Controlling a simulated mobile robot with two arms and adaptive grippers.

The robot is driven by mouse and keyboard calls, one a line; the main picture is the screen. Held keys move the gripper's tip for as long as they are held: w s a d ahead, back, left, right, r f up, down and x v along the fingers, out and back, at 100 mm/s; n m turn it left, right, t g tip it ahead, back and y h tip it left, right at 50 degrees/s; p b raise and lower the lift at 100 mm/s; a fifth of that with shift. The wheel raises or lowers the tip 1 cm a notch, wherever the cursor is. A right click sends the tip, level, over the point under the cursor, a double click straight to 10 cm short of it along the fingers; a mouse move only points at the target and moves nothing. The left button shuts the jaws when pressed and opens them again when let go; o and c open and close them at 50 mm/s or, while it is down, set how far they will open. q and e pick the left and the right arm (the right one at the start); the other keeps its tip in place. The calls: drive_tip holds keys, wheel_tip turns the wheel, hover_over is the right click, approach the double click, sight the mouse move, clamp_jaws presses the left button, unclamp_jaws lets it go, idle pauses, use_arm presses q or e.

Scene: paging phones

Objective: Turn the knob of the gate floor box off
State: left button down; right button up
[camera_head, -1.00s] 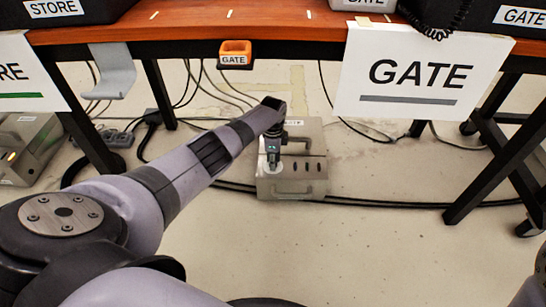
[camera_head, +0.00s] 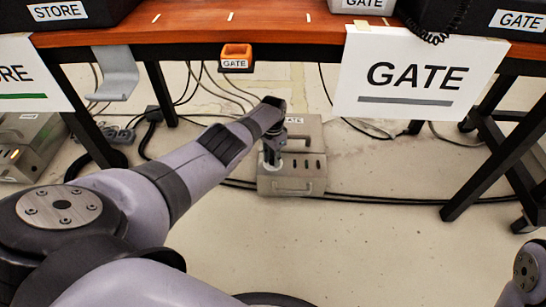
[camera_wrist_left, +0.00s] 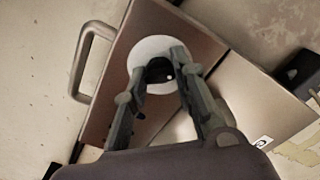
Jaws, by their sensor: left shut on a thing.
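The gate floor box (camera_head: 308,180) is a beige metal case with a front handle, standing on the floor under the table. In the left wrist view its brown panel (camera_wrist_left: 205,48) carries a round white disc (camera_wrist_left: 143,47) with a black knob (camera_wrist_left: 159,70) in the middle. My left gripper (camera_head: 270,160) reaches down onto the top of the box. In the left wrist view the two fingers of my left gripper (camera_wrist_left: 160,64) are closed on the knob, one on each side, hiding part of it. The knob's pointing direction cannot be told. My right gripper is out of view.
The table (camera_head: 290,27) with a hanging GATE sign (camera_head: 415,112) overhangs the box. An orange GATE holder (camera_head: 236,50) hangs from its edge. Another floor box (camera_head: 28,140) stands at the left. Black cables (camera_head: 400,200) run behind the box. The floor in front is clear.

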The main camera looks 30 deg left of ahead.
use_arm(q)
drive_tip(key=shift+n, duration=0.3)
idle(0.4)
drive_tip(key=c, duration=1.3)
unclamp_jaws()
drive_tip(key=shift+r, duration=0.1)
drive_tip(key=shift+r, duration=0.4)
wheel_tip(320, 180, up, 11)
